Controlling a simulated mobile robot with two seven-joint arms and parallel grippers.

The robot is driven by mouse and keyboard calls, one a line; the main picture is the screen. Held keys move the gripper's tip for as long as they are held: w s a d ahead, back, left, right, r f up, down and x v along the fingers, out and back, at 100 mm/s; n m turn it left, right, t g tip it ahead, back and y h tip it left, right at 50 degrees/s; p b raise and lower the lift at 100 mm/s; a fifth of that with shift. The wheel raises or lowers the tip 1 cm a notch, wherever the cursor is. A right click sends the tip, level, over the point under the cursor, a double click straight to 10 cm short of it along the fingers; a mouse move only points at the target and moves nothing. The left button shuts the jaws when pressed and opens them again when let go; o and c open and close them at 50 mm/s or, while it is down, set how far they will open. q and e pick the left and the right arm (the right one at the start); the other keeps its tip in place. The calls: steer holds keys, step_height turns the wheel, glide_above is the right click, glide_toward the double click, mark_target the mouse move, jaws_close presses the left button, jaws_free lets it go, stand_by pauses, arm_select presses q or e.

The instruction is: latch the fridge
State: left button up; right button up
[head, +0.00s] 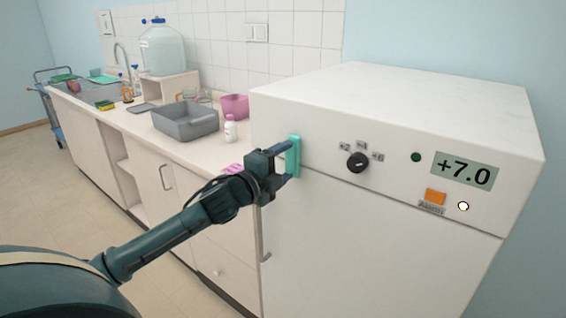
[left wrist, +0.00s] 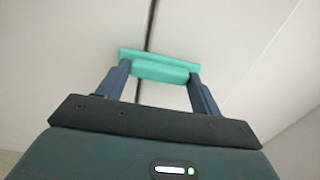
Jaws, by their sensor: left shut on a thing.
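The white fridge (head: 340,240) stands at the right, and its door looks flush with the body under the control panel. A teal latch (head: 293,157) sits at the upper left of the fridge front, across the seam between door and panel. It also shows in the left wrist view (left wrist: 160,66). My left gripper (head: 287,160) is shut on the teal latch, one finger at each end in the wrist view (left wrist: 160,82). Whether the latch is engaged cannot be told. My right gripper is not in view.
The fridge panel has a black dial (head: 358,162), a display (head: 465,171) reading +7.0 and an orange button (head: 435,196). The counter at left holds a grey basin (head: 186,122), a pink tub (head: 235,106) and a white bottle (head: 230,129).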

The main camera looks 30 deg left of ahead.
arm_select(q)
steer(key=o, duration=1)
steer(key=shift+s+a+b, duration=0.15)
steer(key=shift+s+b, duration=0.2)
steer(key=shift+s, duration=1.85)
steer(key=shift+s+a+b, duration=0.2)
steer(key=shift+s+b, duration=0.1)
steer(key=shift+s, duration=1.85)
steer(key=shift+s+a+b, duration=0.15)
steer(key=shift+s+b, duration=0.2)
steer(key=shift+s, duration=1.85)
